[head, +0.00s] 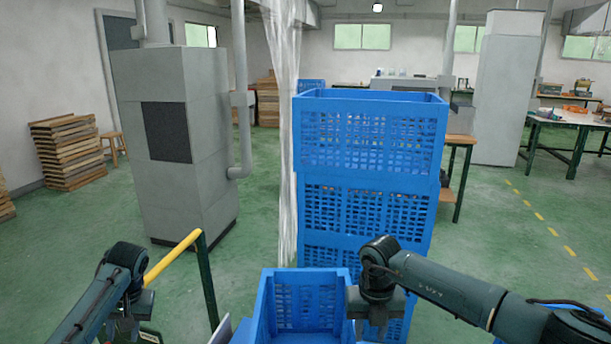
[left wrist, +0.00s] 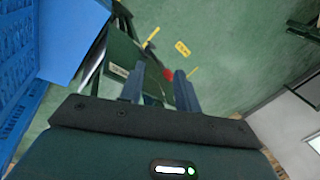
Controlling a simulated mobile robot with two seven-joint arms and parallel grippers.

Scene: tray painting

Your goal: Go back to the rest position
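My left gripper (head: 124,326) hangs at the lower left of the head view, pointing down. In the left wrist view its two fingers (left wrist: 160,92) stand apart with nothing held between them. My right gripper (head: 374,322) points down in front of the blue crates, near the right side of the small open crate (head: 262,318). Its fingertips are too small and dark to tell their gap, and I see no object in it.
Tall stacked blue crates (head: 372,178) stand straight ahead. A yellow rail (head: 172,259) on a dark green post runs beside my left gripper. A grey cabinet (head: 208,130) and stacked wooden trays (head: 68,150) are at the left. The green floor (head: 500,255) at the right is largely clear.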

